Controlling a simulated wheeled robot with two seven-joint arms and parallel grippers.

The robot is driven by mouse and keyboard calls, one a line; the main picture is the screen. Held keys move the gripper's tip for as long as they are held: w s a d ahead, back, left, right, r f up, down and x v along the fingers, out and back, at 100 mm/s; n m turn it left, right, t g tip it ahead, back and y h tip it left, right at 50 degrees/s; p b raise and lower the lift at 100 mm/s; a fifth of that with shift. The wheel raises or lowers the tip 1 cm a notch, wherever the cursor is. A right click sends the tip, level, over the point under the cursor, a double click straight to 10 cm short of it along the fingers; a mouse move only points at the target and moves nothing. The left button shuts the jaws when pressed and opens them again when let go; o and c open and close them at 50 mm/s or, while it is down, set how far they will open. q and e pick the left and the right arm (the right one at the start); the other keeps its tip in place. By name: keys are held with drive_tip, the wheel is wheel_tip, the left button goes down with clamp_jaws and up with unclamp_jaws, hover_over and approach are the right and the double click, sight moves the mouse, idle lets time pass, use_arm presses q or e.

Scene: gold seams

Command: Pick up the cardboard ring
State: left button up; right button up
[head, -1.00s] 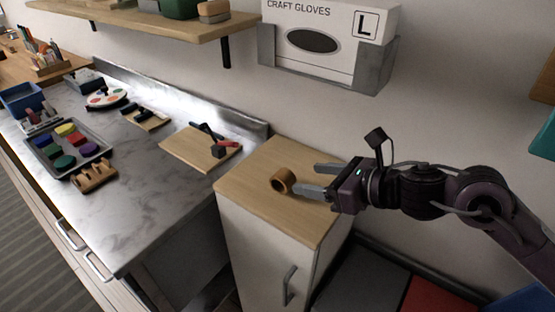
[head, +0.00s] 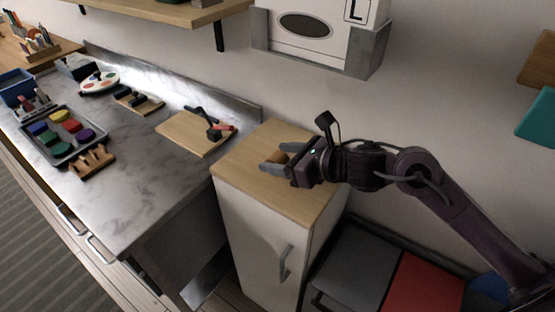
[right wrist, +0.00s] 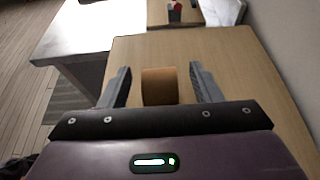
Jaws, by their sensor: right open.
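The cardboard ring (right wrist: 160,86) is a short brown tube on the wooden top of a white cabinet. In the right wrist view it sits between the two fingers of my right gripper (right wrist: 160,88), with a gap on each side. In the head view the ring (head: 280,158) is mostly hidden by my right gripper (head: 272,162), which is low over the cabinet top with its fingers open around it. My left gripper is not in view.
The cabinet's wooden top (head: 285,197) is otherwise clear. Left of it is a marble counter (head: 137,185) with a wooden board (head: 185,133), a paint tray (head: 63,150) and a slotted wooden rack (head: 92,163). A glove box holder (head: 345,55) hangs on the wall above.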

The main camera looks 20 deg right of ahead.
drive_tip(key=shift+w+a, duration=0.1)
drive_tip(key=c, duration=1)
